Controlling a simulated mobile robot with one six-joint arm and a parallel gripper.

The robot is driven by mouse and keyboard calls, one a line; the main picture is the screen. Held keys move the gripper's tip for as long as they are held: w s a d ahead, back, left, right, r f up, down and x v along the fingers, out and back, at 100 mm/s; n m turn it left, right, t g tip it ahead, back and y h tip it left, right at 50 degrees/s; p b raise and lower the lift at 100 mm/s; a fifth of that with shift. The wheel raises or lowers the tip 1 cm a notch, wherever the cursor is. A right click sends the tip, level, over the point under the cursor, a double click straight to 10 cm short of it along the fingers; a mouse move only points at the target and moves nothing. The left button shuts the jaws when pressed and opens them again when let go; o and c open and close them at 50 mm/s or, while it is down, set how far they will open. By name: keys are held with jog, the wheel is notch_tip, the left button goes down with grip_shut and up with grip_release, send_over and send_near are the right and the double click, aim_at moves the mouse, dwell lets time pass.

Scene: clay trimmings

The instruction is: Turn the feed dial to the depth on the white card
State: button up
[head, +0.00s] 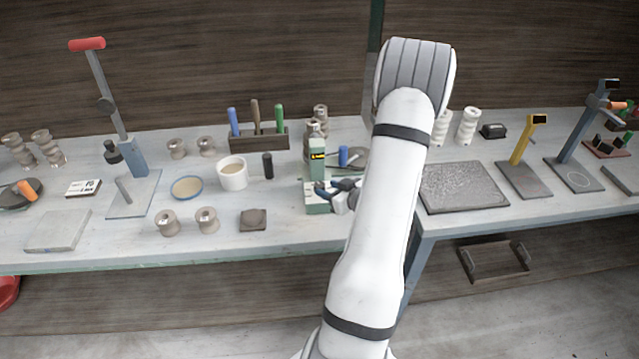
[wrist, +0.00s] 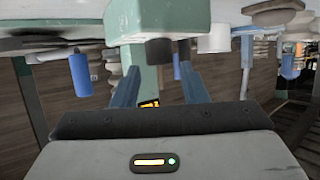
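The green machine (head: 317,172) stands on the bench, with a small yellow display (head: 317,155) on its upright. In the wrist view, which looks upside down, a dark round knob (wrist: 158,51), likely the feed dial, sits on its green body (wrist: 160,18). My gripper (head: 342,196) is at the machine's right front. Its two blue-grey fingers are spread apart in the wrist view (wrist: 158,72), with the knob just beyond and between the tips; contact cannot be told. The white card (head: 83,188) lies at the left of the bench; its marking is too small to read surely.
A white mug (head: 233,174) and black cylinder (head: 268,165) stand left of the machine. A blue-handled item (head: 343,155) is behind my gripper. A tool rack (head: 259,137) stands at the back. A red-handled press (head: 134,158) is at left. The front bench edge is mostly clear.

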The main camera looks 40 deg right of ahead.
aim_at(322, 186)
jog(key=x, duration=0.5)
jog(key=shift+p, duration=0.4)
jog(key=c, duration=0.7)
